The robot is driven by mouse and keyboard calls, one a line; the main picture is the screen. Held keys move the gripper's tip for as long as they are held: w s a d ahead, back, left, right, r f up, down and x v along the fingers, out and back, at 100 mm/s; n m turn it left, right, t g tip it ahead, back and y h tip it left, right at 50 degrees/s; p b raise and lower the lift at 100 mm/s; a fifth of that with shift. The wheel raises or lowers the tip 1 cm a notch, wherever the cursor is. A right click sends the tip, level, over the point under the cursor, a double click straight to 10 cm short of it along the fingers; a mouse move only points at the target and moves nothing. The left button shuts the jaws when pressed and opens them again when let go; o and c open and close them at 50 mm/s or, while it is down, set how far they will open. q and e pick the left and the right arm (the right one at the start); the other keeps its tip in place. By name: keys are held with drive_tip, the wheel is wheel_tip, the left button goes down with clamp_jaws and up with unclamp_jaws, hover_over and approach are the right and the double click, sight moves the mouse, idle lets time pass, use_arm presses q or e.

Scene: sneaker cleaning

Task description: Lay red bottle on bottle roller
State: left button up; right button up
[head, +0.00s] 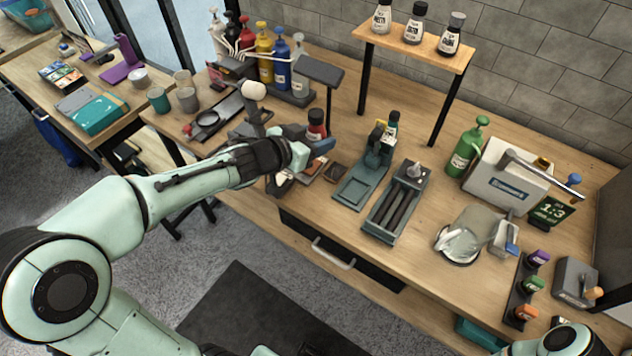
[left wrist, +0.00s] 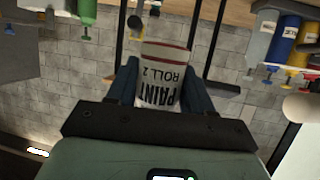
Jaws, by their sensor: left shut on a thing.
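The red bottle (head: 316,120) is in my left gripper (head: 312,146), above the left part of the bench. It looks roughly upright in the head view. In the left wrist view the bottle (left wrist: 165,72) has a white label reading "PAINT ROLL 2" with red bands, and sits between the gripper's blue fingers. The bottle roller (head: 395,205), a dark tray with two parallel rods, lies on the bench to the right of the gripper. No bottle lies on its rods. My right arm shows only at the lower right edge; its gripper is out of view.
A grey-green stand (head: 358,187) holding a small bottle is just left of the roller. A raised wooden shelf (head: 416,46) with three bottles stands behind. A green pump bottle (head: 466,150) and a white machine (head: 505,178) are to the right.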

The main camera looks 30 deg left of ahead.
use_arm(q)
wheel_tip(320, 180, down, 9)
drive_tip(key=b, duration=1)
hover_over(316, 199)
wheel_tip(316, 199, down, 5)
drive_tip(key=shift+f+b, duration=1.25)
drive_tip(key=shift+f, duration=1.75)
use_arm(e)
wheel_tip(316, 199, down, 12)
drive_tip(key=shift+s+t, duration=0.3)
drive_tip(key=shift+s, duration=0.05)
use_arm(q)
drive_tip(key=shift+f, duration=0.15)
drive_tip(key=o, duration=1.1)
